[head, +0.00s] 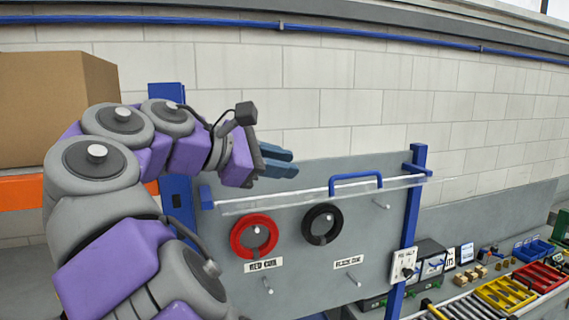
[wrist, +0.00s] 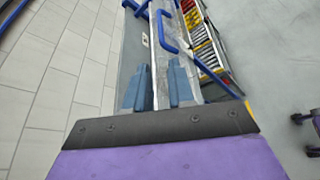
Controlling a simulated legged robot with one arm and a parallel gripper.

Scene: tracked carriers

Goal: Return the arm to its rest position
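My purple and grey arm stretches across the left of the head view, bent, with its end pointing right. My gripper (head: 278,161) is in front of the upper left part of a grey panel, near its top edge. In the wrist view its two blue fingers (wrist: 158,88) stand apart with a gap and nothing between them. A blue handle (head: 355,179) on a clear strip (head: 322,196) lies to the right of the fingers, apart from them. The handle also shows beyond the fingertips in the wrist view (wrist: 164,36).
The grey panel (head: 300,275) carries a red ring (head: 236,243), a black ring (head: 308,227) and bare pegs. A cardboard box (head: 50,105) stands left behind my arm. Yellow (head: 505,294) and red (head: 540,277) trays lie at the lower right. Open air lies above the panel.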

